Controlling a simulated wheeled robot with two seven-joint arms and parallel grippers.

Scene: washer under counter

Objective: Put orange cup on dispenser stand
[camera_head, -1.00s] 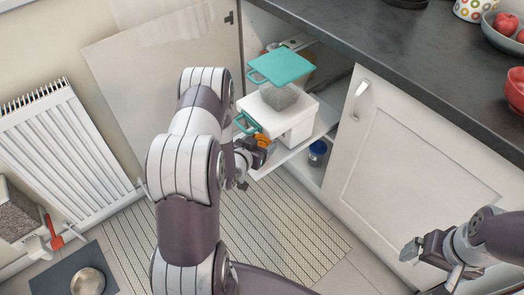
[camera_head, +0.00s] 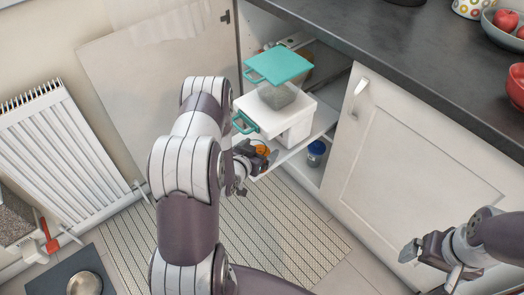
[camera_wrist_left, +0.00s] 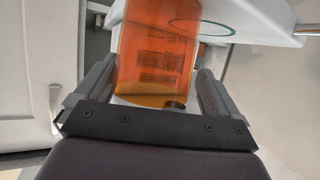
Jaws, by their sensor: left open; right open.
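The orange cup (camera_head: 262,149) is mostly hidden by my left gripper (camera_head: 263,158) in the head view. In the left wrist view the clear orange cup (camera_wrist_left: 158,40), with dark markings, sits between the two open fingers (camera_wrist_left: 156,75). Whether the fingers touch it, and what it rests on, I cannot tell. The white dispenser (camera_head: 290,113), with a teal lid (camera_head: 278,65), a teal handle and grey contents in its clear top, stands on the cabinet shelf just behind the cup. A white part with a green curved line (camera_wrist_left: 240,18) is behind the cup in the wrist view. My right gripper (camera_head: 412,251) is open and empty, lower right.
The cabinet's left door (camera_head: 150,75) is open beside my left arm; the right door (camera_head: 415,165) is shut. A blue jar (camera_head: 316,150) stands low inside. The dark counter (camera_head: 420,60) overhangs above. A radiator (camera_head: 55,155) is at left.

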